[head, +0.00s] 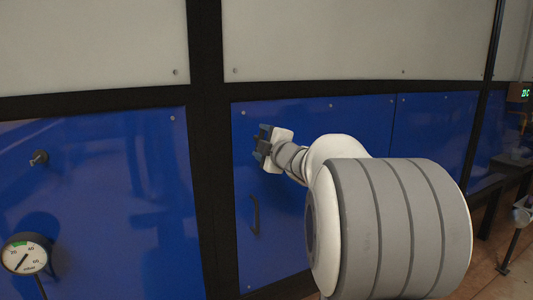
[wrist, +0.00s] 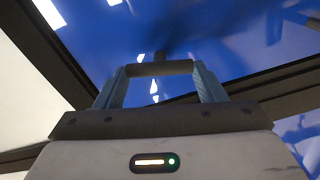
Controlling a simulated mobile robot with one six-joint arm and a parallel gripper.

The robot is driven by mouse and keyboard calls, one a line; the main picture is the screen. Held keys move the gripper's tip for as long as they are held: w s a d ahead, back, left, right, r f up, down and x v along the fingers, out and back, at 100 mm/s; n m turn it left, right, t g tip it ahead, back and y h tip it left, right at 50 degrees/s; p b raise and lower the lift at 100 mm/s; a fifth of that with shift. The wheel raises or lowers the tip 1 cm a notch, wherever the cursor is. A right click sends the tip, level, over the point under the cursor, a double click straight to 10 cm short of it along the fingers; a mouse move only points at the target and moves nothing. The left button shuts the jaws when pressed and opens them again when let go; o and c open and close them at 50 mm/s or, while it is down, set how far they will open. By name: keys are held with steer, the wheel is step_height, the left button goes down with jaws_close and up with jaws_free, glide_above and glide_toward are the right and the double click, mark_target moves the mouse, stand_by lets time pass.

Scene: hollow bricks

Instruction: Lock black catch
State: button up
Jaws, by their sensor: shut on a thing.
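My gripper (head: 260,143) is at the upper left part of the blue door panel (head: 350,125), close to the black frame post. In the wrist view my gripper (wrist: 160,70) has its two fingers on either side of a dark bar, which I take to be the black catch (wrist: 160,68). The fingers are shut on it. In the head view my gripper hides most of the catch, so its turn angle cannot be told there. A dark blurred patch shows on the blue panel just beyond the bar.
A black handle (head: 254,216) is on the same panel, below my gripper. A dark knob (head: 38,158) sits on the left blue panel, with a round gauge (head: 26,254) below it. A black post (head: 207,150) stands between the panels. Stands and fittings are at the far right.

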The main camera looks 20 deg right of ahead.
steer(key=shift+f+n+b, duration=0.1)
steer(key=shift+n+b, duration=0.85)
steer(key=shift+n, duration=0.25)
steer(key=o, duration=1.4)
steer(key=s, duration=0.7)
steer(key=shift+s+d, duration=0.1)
steer(key=shift+s, duration=0.3)
